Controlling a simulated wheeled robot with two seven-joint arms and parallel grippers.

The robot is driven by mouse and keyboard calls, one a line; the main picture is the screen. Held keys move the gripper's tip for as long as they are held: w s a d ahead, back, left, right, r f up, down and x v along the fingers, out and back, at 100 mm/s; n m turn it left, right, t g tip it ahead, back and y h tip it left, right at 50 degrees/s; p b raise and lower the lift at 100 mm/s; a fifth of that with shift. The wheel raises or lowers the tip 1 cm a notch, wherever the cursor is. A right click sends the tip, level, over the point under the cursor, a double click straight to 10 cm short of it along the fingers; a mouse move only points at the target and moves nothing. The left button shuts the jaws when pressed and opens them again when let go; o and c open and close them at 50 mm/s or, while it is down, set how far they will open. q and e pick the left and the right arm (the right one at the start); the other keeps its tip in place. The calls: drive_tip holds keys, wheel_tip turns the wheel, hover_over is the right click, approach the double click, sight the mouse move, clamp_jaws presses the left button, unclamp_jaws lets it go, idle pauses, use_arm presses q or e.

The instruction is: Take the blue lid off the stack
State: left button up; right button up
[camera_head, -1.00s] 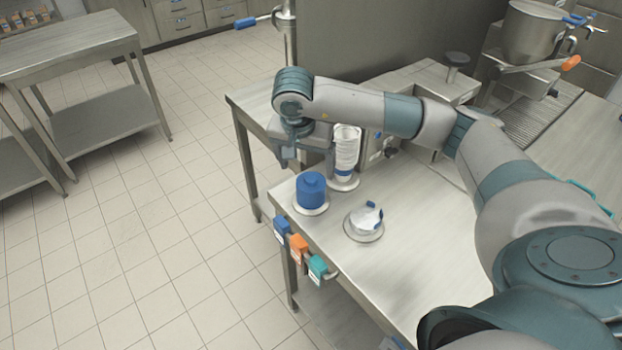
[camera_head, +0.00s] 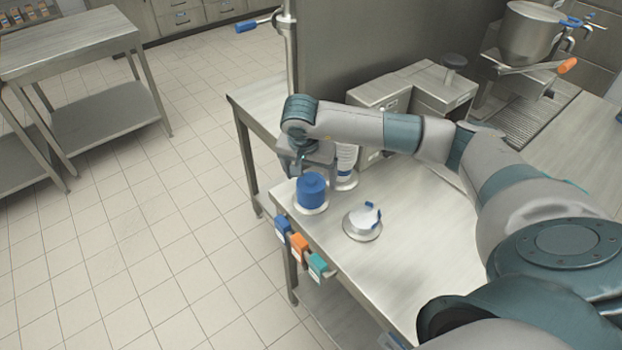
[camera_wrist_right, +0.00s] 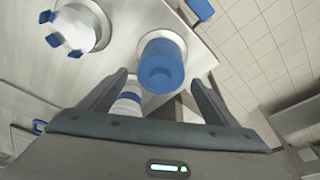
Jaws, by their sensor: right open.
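In the right wrist view the blue lids (camera_wrist_right: 161,66) show ahead, between the fingers' directions. My right gripper (camera_head: 298,172) is open and empty, just behind and above the stack, pointing down. Its two fingers also show in the right wrist view (camera_wrist_right: 159,78), with a gap between them. Whether a finger touches the lids I cannot tell. My left gripper is out of view.
A saucer with a white piece with blue tabs (camera_head: 362,219) lies to the right. Blue, orange (camera_head: 299,247) and teal blocks hang at the table's edge. The front tabletop is clear.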

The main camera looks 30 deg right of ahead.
sight(310, 180)
idle(0.4)
drive_tip(key=c, duration=1.1)
wheel_tip(310, 180, up, 10)
drive_tip(key=b, duration=0.4)
